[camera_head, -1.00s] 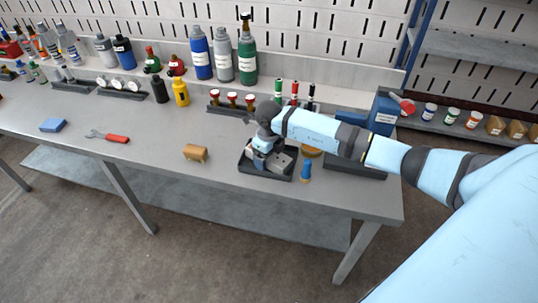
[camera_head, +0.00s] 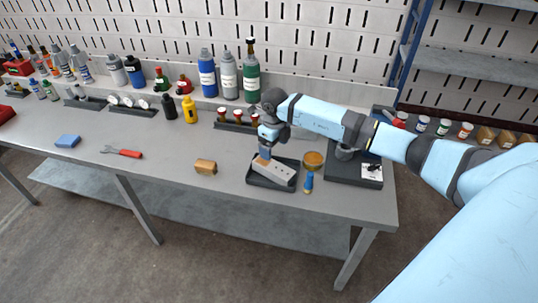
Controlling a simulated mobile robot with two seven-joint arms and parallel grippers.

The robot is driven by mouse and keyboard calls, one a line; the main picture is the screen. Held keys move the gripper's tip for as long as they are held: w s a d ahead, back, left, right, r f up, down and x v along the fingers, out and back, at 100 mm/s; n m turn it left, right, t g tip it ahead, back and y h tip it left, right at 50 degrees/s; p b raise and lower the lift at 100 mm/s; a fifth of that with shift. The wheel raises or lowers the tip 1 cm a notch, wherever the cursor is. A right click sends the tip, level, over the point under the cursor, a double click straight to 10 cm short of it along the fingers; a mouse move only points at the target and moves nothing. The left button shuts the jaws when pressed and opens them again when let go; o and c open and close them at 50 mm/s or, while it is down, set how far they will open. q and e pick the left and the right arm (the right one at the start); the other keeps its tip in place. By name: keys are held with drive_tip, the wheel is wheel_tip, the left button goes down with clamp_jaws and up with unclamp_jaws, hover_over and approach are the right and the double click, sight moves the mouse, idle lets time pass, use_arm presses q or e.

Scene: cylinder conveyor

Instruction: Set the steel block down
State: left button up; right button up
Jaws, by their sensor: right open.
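The steel block (camera_head: 277,172) is a light grey bar lying in a dark shallow tray (camera_head: 272,185) near the right part of the bench. My right gripper (camera_head: 264,156) is just above the block's far left end, pointing down. It is open; its fingertips are small in view, and I cannot tell whether they touch the block. My left gripper is out of view.
A blue-handled tool (camera_head: 309,182) and a round amber dish (camera_head: 313,160) are right of the tray. A tan block (camera_head: 206,167) lies to the left. Bottles line the back.

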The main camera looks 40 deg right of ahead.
drive_tip(key=s+a+f+y, duration=0.25)
drive_tip(key=a+y, duration=0.25)
drive_tip(key=a, duration=0.5)
drive_tip(key=s+a+f+y, duration=0.1)
drive_tip(key=s+a+y, duration=0.3)
drive_tip(key=a, duration=0.6)
drive_tip(key=s+a+r+m+t+y, duration=0.4)
drive_tip(key=s+a+m+t+y, duration=0.25)
drive_tip(key=a+m+t, duration=0.35)
drive_tip(key=s+d+f+m+h, duration=0.3)
drive_tip(key=s+f+m+h, duration=0.3)
drive_tip(key=m, duration=0.7)
drive_tip(key=s+d+f+m+h, duration=0.3)
drive_tip(key=s+f+m+h, duration=0.3)
drive_tip(key=s+m, duration=0.3)
drive_tip(key=m, duration=0.4)
drive_tip(key=shift+s+f+m+t, duration=0.2)
drive_tip(key=shift+m+t, duration=0.1)
drive_tip(key=shift+t, duration=0.1)
drive_tip(key=shift+d, duration=0.1)
